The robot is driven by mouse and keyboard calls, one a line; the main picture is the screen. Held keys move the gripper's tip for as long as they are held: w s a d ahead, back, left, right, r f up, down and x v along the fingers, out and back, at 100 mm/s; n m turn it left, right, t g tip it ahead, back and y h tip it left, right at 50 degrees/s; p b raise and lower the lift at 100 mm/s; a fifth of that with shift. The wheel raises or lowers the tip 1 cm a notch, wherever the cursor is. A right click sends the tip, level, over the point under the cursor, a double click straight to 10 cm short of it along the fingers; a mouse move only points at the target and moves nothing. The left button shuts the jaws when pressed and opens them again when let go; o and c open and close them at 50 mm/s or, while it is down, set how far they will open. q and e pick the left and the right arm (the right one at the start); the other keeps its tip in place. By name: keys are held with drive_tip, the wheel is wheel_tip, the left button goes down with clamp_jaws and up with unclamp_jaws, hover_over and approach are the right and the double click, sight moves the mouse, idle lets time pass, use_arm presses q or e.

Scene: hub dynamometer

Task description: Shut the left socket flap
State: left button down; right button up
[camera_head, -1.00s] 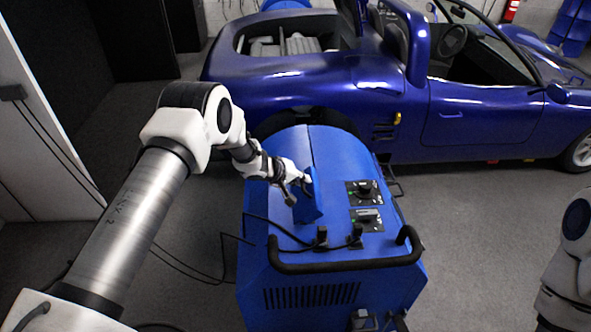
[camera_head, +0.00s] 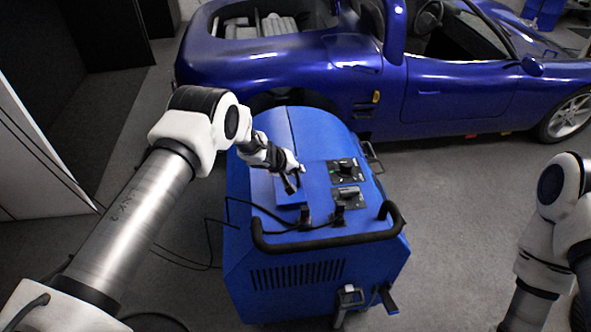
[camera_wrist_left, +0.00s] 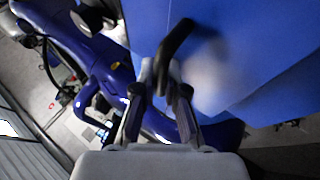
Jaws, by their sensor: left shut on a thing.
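The blue dynamometer (camera_head: 300,255) stands in front of the car. Its left socket flap (camera_head: 290,198) is a blue plate on the top, left of the black control panels, and now lies low, nearly level with the top; whether it is fully flush I cannot tell. My left gripper (camera_head: 292,181) is at the flap, shut on its dark handle. In the left wrist view, the black handle (camera_wrist_left: 174,45) rises from the blue surface between the fingertips of my left gripper (camera_wrist_left: 160,88). My right arm shows at the right edge; its gripper is out of view.
Two black control panels (camera_head: 346,182) with knobs sit right of the flap. Black plugs with cables (camera_head: 305,216) stand in front of it. A black push handle (camera_head: 325,238) runs along the front edge. The blue car (camera_head: 400,85) is behind; floor at right is clear.

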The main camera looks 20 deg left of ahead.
use_arm(q)
drive_tip(key=shift+w+a+r, duration=0.1)
drive_tip(key=shift+w+r, duration=0.15)
drive_tip(key=c, duration=1.2)
unclamp_jaws()
drive_tip(key=shift+s+a+r, duration=0.25)
drive_tip(key=shift+r, duration=0.15)
drive_tip(key=v, duration=1)
drive_tip(key=shift+s, duration=0.5)
drive_tip(key=shift+r, duration=0.1)
